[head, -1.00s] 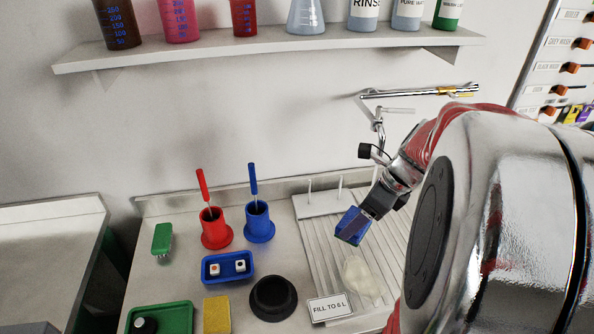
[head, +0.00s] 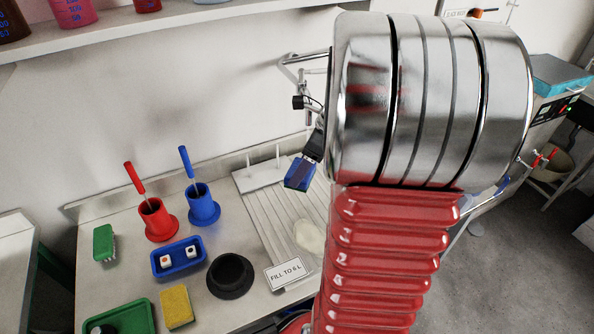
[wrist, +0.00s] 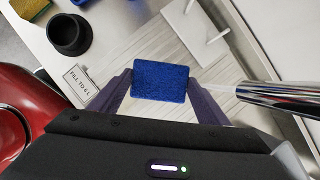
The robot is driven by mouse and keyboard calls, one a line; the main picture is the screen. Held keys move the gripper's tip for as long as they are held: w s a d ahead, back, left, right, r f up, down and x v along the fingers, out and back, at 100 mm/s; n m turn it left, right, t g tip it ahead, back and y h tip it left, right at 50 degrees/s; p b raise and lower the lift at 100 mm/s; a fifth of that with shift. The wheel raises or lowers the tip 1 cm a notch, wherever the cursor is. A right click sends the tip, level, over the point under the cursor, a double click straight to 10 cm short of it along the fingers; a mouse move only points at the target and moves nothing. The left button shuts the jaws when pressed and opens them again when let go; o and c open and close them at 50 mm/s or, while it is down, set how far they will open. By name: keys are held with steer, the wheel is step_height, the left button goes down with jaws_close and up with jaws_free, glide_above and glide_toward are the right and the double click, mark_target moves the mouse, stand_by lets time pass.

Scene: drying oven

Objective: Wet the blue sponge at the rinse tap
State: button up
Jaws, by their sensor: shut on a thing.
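The blue sponge (head: 299,173) is held above the ribbed draining board in the head view. My gripper (head: 311,152) is shut on it, pointing down. In the wrist view the sponge (wrist: 162,80) sits between both fingers. The rinse tap (head: 298,102) is on the wall side, above the sponge in the head picture, partly hidden by my arm. In the wrist view the chrome spout (wrist: 280,96) comes in from the right, its tip close to the sponge's right side. A pale streak lies between spout and sponge; I cannot tell if it is running water.
A black round holder (head: 230,288), blue tray (head: 179,272), red pot (head: 158,235), blue pot (head: 203,212) and yellow sponge (head: 176,306) stand to the left.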

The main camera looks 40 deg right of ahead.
steer(key=shift+w+d+f, duration=0.2)
steer(key=shift+w+d, duration=0.35)
steer(key=shift+d, duration=0.15)
steer(key=shift+w+d+f, duration=0.15)
steer(key=shift+w+d, duration=0.35)
steer(key=shift+d, duration=0.2)
steer(key=s+a, duration=0.4)
steer(key=a, duration=0.2)
steer(key=shift+s+a, duration=0.25)
steer(key=shift+s, duration=0.15)
stand_by(0.3)
stand_by(1.5)
steer(key=s+a+r, duration=0.3)
steer(key=a+r, duration=0.1)
stand_by(0.7)
stand_by(0.4)
